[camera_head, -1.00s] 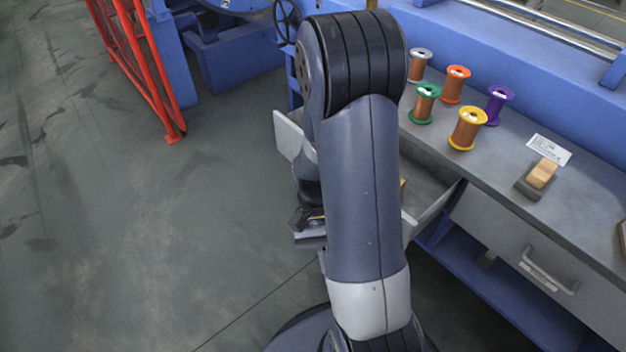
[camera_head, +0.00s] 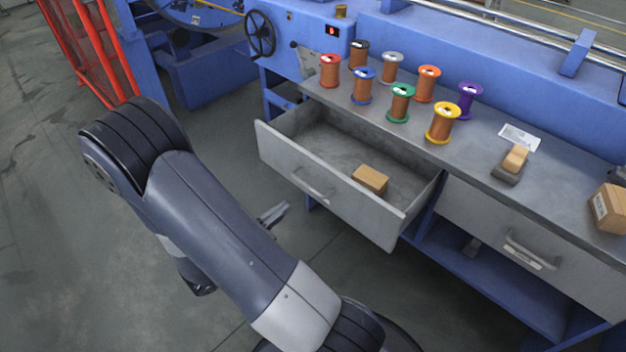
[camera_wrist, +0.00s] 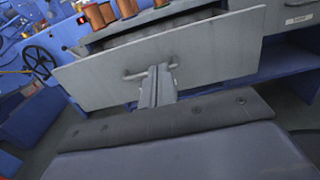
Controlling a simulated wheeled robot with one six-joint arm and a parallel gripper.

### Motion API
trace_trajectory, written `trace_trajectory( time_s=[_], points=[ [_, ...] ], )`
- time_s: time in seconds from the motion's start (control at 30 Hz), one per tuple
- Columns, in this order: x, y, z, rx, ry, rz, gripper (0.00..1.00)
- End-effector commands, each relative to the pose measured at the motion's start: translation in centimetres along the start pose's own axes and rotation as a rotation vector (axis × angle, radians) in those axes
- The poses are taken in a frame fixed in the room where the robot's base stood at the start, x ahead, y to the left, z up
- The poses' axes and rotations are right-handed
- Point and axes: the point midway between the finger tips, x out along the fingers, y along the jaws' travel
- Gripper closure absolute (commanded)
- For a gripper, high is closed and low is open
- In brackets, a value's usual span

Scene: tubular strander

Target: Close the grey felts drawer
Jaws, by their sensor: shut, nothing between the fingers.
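The grey drawer (camera_head: 335,192) stands pulled out from the workbench, with a small brown cardboard box (camera_head: 370,179) inside it. Its front panel (camera_wrist: 205,53) faces my gripper in the wrist view and carries a bar handle (camera_head: 314,188). In the head view my gripper (camera_head: 277,212) is partly hidden behind my arm; its tip shows in front of the drawer, apart from it. In the wrist view the shut, empty fingers (camera_wrist: 158,76) point at the panel and overlap the handle. Whether they touch it I cannot tell. No label is readable on this drawer.
Several wire spools (camera_head: 402,103) stand on the bench top (camera_head: 470,160). A second drawer (camera_head: 535,235) to the right is closed. A box (camera_head: 609,208) sits at the bench's right end. A red barrier (camera_head: 85,50) stands far left. The floor in front is clear.

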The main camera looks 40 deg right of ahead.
Motion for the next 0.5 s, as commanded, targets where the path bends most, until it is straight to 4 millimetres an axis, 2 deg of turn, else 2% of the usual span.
trace_trajectory(
  time_s=[0.17, 0.5],
  points=[
    [1.6, -0.1, -0.1, 0.000, 0.000, -0.006, 1.00],
    [6.5, -0.2, -0.1, 0.002, 0.001, -0.009, 1.00]
  ],
)
